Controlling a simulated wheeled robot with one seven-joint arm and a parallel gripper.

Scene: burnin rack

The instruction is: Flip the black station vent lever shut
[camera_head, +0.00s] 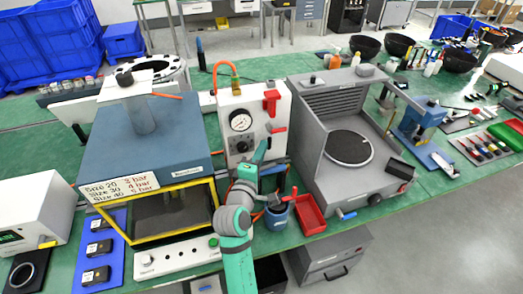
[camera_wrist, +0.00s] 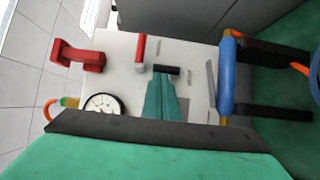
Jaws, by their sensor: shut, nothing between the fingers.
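The white station panel (camera_head: 230,103) carries a round gauge (camera_head: 240,122), which also shows in the wrist view (camera_wrist: 103,105). The short black vent lever (camera_wrist: 167,69) lies across the wrist picture just beyond my fingertips. I cannot tell if they touch it. In the head view it is hidden or too small to pick out. My gripper (camera_wrist: 160,80) is shut and empty, its teal fingers pointing at the panel. In the head view my gripper (camera_head: 262,150) is in front of the panel's lower right part.
A red-handled lever (camera_wrist: 140,48) sits close beside the black one. A larger red handle (camera_wrist: 78,56) is farther left. A blue bar-shaped handle (camera_wrist: 227,75) stands to the right. A grey machine (camera_head: 350,120) and a blue-topped press (camera_head: 145,145) flank the panel.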

